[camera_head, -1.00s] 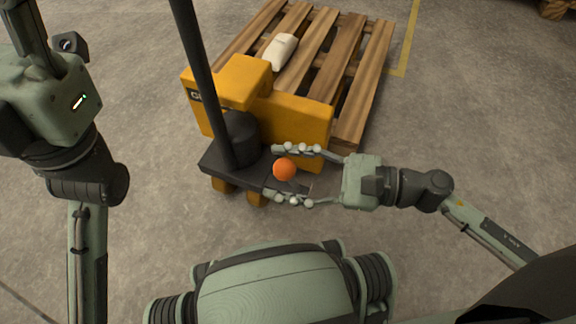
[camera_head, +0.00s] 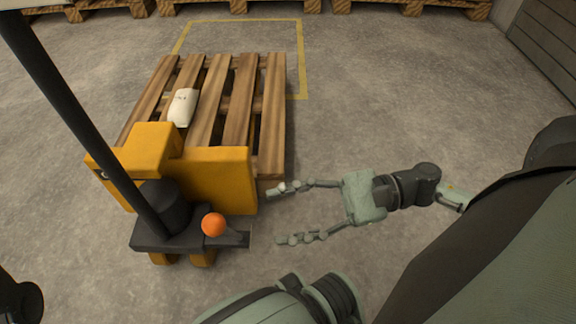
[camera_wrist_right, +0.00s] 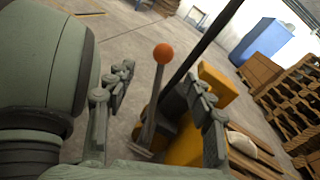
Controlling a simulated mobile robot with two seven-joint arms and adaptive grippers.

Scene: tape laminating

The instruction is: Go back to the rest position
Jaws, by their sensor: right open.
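My right gripper (camera_head: 283,214) is open and empty, its two fingers spread and pointing left in the head view. The orange ball knob (camera_head: 213,224) of the yellow pallet truck (camera_head: 225,178) lies to the left of the fingertips, apart from them. In the right wrist view the orange knob (camera_wrist_right: 163,53) on its lever shows beyond my right gripper (camera_wrist_right: 160,82), in the gap between the fingers. My left gripper is out of view; only a dark piece shows at the lower left corner of the head view.
A wooden pallet (camera_head: 239,100) with a white bag (camera_head: 182,107) on it stands beyond the truck. A black handle pole (camera_head: 75,115) rises at the left. More pallets (camera_head: 410,7) line the back. The concrete floor (camera_head: 400,95) right of the pallet is clear.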

